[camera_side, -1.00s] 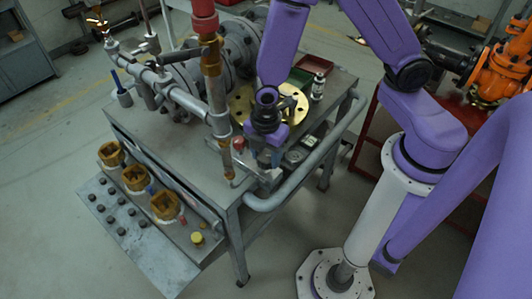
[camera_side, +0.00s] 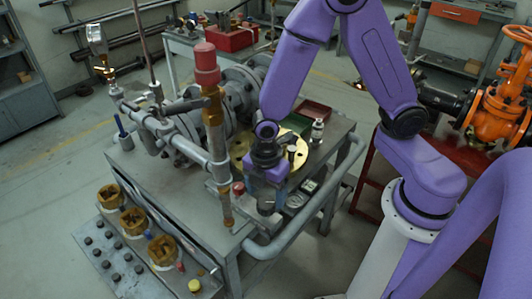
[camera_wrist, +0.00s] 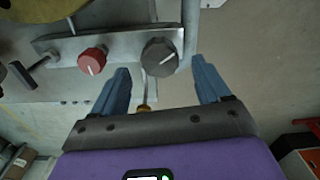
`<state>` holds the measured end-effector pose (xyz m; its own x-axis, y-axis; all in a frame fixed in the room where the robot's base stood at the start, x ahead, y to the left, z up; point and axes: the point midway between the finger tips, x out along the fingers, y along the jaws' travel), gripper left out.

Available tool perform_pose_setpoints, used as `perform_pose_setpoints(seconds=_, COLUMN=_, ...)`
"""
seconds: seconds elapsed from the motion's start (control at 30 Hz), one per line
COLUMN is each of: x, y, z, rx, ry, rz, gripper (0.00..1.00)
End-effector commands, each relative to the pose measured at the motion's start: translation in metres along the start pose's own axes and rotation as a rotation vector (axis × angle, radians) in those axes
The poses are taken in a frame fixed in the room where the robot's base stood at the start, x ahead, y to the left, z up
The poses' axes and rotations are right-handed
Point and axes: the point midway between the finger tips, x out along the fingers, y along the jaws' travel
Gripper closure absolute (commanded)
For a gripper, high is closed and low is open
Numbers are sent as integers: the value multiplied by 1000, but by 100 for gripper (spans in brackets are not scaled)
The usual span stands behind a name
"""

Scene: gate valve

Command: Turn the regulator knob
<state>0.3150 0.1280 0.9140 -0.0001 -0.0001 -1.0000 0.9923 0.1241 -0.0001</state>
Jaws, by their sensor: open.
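A dark grey round knob (camera_wrist: 160,57) with a white pointer line sits on a metal bracket, at the upper middle of the wrist view. A smaller red knob (camera_wrist: 91,61) with a white line sits left of it; it also shows in the side view (camera_side: 238,188). The frames do not show which is the regulator knob. My gripper (camera_wrist: 160,65) is open, its two blue fingers apart. In the wrist view the grey knob appears between the fingertips; I cannot tell how close they are in depth. In the side view my gripper (camera_side: 266,195) points down at the bench's front edge.
A vertical pipe with a red cap (camera_side: 206,65) stands close left of my gripper. A brass flange (camera_side: 239,148) lies behind it. A grey rail (camera_side: 300,228) runs along the bench edge. In the wrist view a T-shaped handle (camera_wrist: 35,70) sits left of the red knob.

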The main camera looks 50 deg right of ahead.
Motion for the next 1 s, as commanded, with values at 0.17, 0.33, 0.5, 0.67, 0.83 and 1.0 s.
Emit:
perform_pose_setpoints(seconds=0.17, x=-28, y=1, z=0, rx=0, ry=3, rz=4, gripper=24)
perform_pose_setpoints(seconds=0.33, x=-54, y=1, z=0, rx=0, ry=4, rz=5, gripper=24)
perform_pose_setpoints(seconds=0.5, x=-82, y=1, z=-1, rx=0, ry=3, rz=5, gripper=24)
perform_pose_setpoints(seconds=0.67, x=-108, y=1, z=-1, rx=0, ry=3, rz=4, gripper=24)
perform_pose_setpoints(seconds=0.83, x=-129, y=1, z=0, rx=1, ry=2, rz=3, gripper=24)
perform_pose_setpoints(seconds=1.0, x=-139, y=0, z=0, rx=1, ry=0, rz=1, gripper=24)
